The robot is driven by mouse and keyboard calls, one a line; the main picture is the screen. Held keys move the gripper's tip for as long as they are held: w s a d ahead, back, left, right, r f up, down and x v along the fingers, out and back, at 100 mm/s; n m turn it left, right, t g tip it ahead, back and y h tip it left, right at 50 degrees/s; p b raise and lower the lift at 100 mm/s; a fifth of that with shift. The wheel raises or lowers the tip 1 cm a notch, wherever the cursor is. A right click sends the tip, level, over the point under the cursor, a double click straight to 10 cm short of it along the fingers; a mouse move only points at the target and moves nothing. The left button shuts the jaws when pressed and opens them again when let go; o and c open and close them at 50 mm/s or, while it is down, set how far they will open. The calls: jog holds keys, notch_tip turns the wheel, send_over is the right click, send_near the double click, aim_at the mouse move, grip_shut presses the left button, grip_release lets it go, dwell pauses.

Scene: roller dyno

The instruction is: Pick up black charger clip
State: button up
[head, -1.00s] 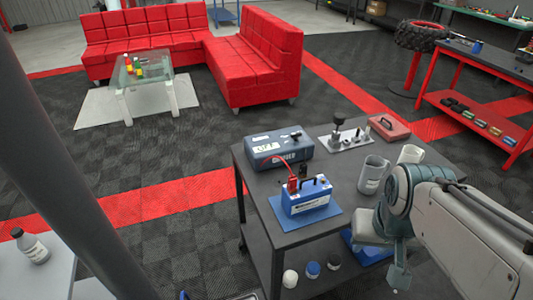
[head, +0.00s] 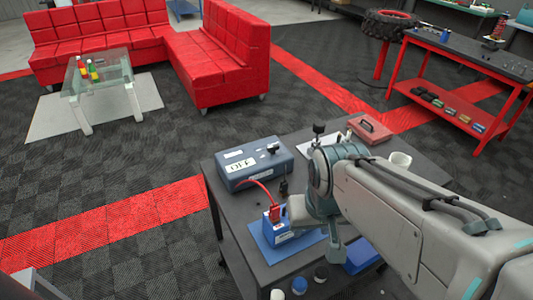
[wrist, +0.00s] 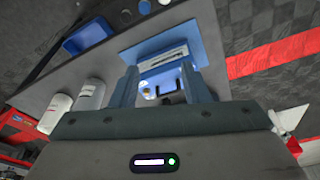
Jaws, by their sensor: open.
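The black charger clip (head: 284,187) stands upright just behind the red clip (head: 275,213) in the head view. I cannot tell whether it grips a battery post. The blue battery (head: 276,232) sits on a blue mat (head: 262,247) on the cart, its right side hidden by my arm. A red cable runs from the grey-blue charger (head: 240,170) to the red clip. In the wrist view my gripper (wrist: 160,84) is open, its two blue fingers spread before the battery (wrist: 166,58). Small dark shapes show between the fingers; I cannot tell whether one is the black clip.
A red case (head: 370,129) and a pale cup (head: 400,160) stand at the cart's back right. Two pale containers also show in the wrist view (wrist: 88,93). Bottles or caps (head: 300,285) are on the lower shelf. A red workbench (head: 455,100) stands farther right.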

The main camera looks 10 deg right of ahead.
jog(key=w+d+r+m+p, duration=0.1)
jog(key=w+d+r+m, duration=0.2)
jog(key=w, duration=0.4)
jog(key=m+g+p, duration=0.2)
jog(key=m+p, duration=0.1)
jog(key=m, duration=0.8)
send_over(284, 182)
notch_tip(284, 182, down, 6)
notch_tip(284, 182, down, 8)
jog(key=shift+s+p, duration=0.1)
jog(key=shift+p, duration=0.45)
jog(key=shift+f+p, duration=0.7)
jog(key=shift+f, duration=2.05)
grip_shut()
